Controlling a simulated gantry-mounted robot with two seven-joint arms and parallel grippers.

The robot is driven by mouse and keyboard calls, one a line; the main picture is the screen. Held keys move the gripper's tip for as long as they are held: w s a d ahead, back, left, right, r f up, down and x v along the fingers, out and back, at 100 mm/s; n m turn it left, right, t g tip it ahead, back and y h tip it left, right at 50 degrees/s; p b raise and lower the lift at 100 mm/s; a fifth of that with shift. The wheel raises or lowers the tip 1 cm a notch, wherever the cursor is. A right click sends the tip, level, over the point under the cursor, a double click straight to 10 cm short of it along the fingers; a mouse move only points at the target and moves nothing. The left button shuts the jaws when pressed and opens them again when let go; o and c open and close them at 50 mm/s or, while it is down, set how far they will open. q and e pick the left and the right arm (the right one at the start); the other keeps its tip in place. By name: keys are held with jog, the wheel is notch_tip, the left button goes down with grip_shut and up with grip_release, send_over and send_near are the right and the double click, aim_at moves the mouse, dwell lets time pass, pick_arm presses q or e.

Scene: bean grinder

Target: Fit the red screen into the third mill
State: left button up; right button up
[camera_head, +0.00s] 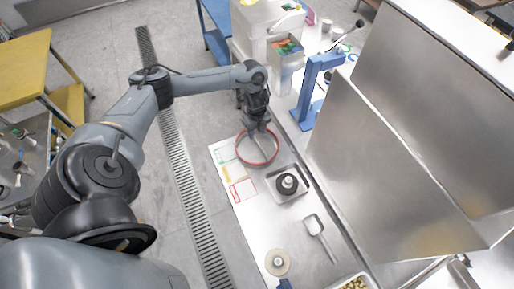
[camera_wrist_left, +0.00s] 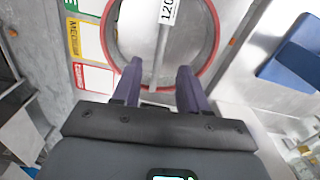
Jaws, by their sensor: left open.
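My left gripper (camera_head: 258,128) is over the screen's far side. In the wrist view my left gripper (camera_wrist_left: 161,76) is open, its two fingers either side of the bar; I cannot tell whether they touch it.
A blue lever press (camera_head: 309,88) stands beyond the screen. Tall steel panels (camera_head: 380,165) close off the right. A yellow table (camera_head: 24,68) is left.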

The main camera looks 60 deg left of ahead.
aim_at(257, 141)
pick_arm(q)
jog(key=shift+d+f, duration=0.1)
jog(key=shift+f, duration=2.7)
jog(key=shift+f, duration=0.25)
jog(key=shift+c, duration=0.3)
grip_shut()
